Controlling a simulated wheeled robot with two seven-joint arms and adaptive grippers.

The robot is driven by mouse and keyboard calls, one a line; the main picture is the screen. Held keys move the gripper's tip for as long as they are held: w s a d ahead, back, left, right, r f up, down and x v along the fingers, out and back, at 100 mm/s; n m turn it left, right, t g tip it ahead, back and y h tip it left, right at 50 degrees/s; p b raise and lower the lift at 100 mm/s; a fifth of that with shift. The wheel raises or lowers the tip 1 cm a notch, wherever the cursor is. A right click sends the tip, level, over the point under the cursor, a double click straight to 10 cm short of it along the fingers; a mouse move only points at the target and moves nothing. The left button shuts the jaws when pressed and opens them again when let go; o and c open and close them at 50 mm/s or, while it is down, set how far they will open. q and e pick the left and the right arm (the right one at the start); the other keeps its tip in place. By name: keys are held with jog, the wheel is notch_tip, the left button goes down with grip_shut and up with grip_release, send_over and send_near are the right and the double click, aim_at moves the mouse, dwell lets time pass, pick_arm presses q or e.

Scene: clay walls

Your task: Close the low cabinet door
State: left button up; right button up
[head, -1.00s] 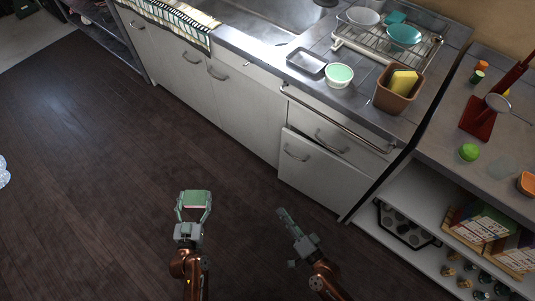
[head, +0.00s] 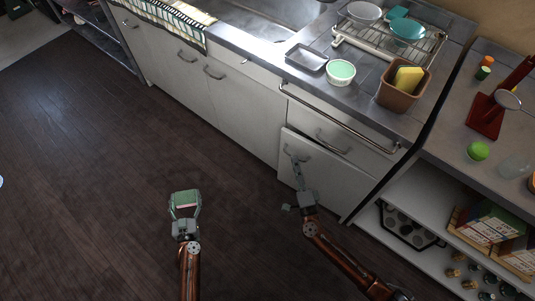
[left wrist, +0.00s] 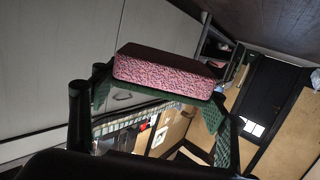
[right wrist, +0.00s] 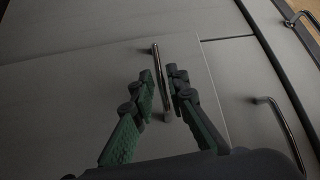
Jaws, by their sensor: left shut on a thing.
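The low cabinet door (head: 325,185) is a pale panel below a drawer at the right end of the counter. It stands slightly ajar, with a dark gap along its top. Its bar handle (right wrist: 166,95) shows in the right wrist view. My right gripper (right wrist: 163,80) is open, its fingertips on either side of the handle; I cannot tell whether they touch it. It also shows in the head view (head: 297,162), covering part of the door. My left gripper (head: 186,196) is shut on a pink-speckled block (left wrist: 165,72), held above the floor away from the cabinets.
The counter holds a white-and-green bowl (head: 341,72), a metal tray (head: 306,57), a brown bin (head: 401,90) and a dish rack (head: 385,45). An open shelf (head: 405,185) with boxes and jars stands to the right. The dark floor (head: 90,150) at left is clear.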

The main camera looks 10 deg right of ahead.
pick_arm(q)
jog(key=shift+s+f, duration=0.15)
jog(key=shift+f, duration=0.65)
jog(key=shift+f+b, duration=0.1)
jog(key=shift+b, duration=0.2)
pick_arm(e)
jog(key=w, duration=0.3)
jog(key=shift+w+r, duration=0.1)
jog(key=shift+r, duration=0.1)
jog(key=shift+c, duration=0.7)
grip_shut()
jog(key=shift+d, duration=0.1)
